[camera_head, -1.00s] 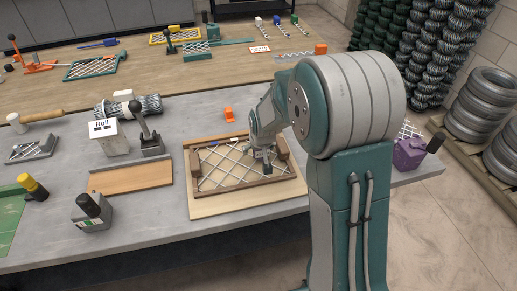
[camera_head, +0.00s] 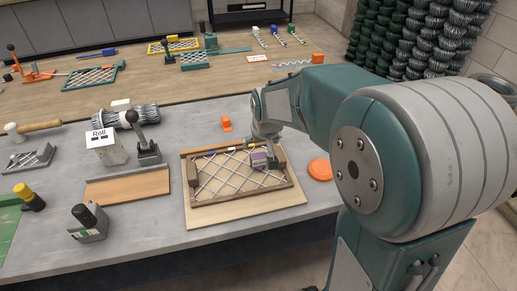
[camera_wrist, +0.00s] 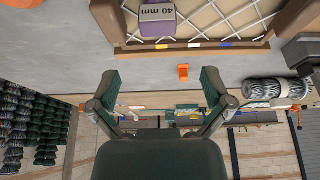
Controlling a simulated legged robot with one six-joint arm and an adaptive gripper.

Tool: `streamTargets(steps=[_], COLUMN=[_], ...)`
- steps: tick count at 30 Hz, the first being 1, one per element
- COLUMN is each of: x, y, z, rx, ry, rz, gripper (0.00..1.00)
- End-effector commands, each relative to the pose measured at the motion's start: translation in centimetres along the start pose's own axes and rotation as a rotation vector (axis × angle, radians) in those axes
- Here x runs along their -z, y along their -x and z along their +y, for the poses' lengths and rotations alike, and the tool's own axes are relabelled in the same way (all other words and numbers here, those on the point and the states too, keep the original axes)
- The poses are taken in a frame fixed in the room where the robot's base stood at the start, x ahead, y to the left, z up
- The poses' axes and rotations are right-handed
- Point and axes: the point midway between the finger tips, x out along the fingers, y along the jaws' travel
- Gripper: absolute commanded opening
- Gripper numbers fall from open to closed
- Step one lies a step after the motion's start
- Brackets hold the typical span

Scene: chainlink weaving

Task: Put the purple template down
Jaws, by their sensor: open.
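The purple template (camera_head: 260,160) rests on the wire mesh inside the brown wooden frame (camera_head: 240,198), near the frame's back right corner. In the wrist view the template (camera_wrist: 156,22) shows its "40 mm" label at the top edge, partly cut off. My gripper (camera_head: 262,143) is just above and behind it in the head view. In the wrist view my gripper's two fingers (camera_wrist: 160,77) are spread wide, with nothing between them. They are apart from the template.
An orange disc (camera_head: 320,170) lies right of the frame, and a small orange piece (camera_head: 227,124) behind it. The "Roll" box (camera_head: 107,149), a lever tool (camera_head: 147,150) and a wire roll (camera_head: 140,116) stand to the left. The bench front edge is close to the frame.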

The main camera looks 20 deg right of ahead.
Motion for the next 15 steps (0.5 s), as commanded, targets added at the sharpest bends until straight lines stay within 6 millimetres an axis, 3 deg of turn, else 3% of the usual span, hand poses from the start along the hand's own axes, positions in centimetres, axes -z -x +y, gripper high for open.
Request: streamTargets(steps=[5, 7, 15], x=[-0.3, -0.9, -6.6], y=[1.5, 3.0, 10.8], z=[0.0, 0.0, 0.1], rx=[0.000, 0.000, 0.001], ry=[0.000, 0.000, 0.002], rz=[0.004, 0.012, 0.049], gripper=[1.00, 1.00, 1.00])
